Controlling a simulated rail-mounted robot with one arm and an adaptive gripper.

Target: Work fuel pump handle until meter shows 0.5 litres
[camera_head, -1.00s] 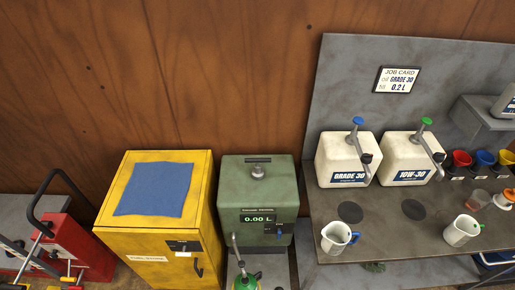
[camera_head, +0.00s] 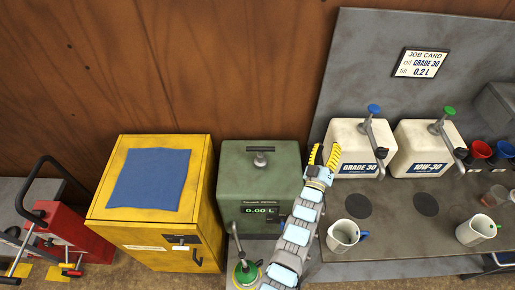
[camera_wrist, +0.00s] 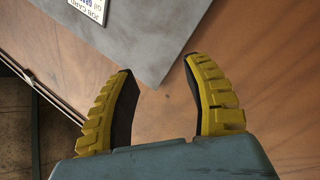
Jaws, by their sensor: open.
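The green metal box (camera_head: 257,180) stands in the middle of the head view. Its meter display (camera_head: 259,210) reads 0.00 L. A dark bar handle (camera_head: 260,149) sits on a round grey fitting on its top. A grey spout (camera_head: 237,240) reaches down at its front left over a green round vessel (camera_head: 247,273). My gripper (camera_head: 325,156) is raised at the box's right, apart from the bar handle, with its yellow fingers spread and pointing up. In the wrist view the open fingers (camera_wrist: 160,78) hold nothing. My arm hides the box's right front part.
A yellow cabinet (camera_head: 104,221) with a blue cloth (camera_head: 150,178) stands left of the box. Right is a grey bench (camera_head: 400,218) with two white oil containers (camera_head: 345,132) and jugs (camera_head: 344,236). A job card (camera_head: 421,63) hangs behind. Space above the green box is clear.

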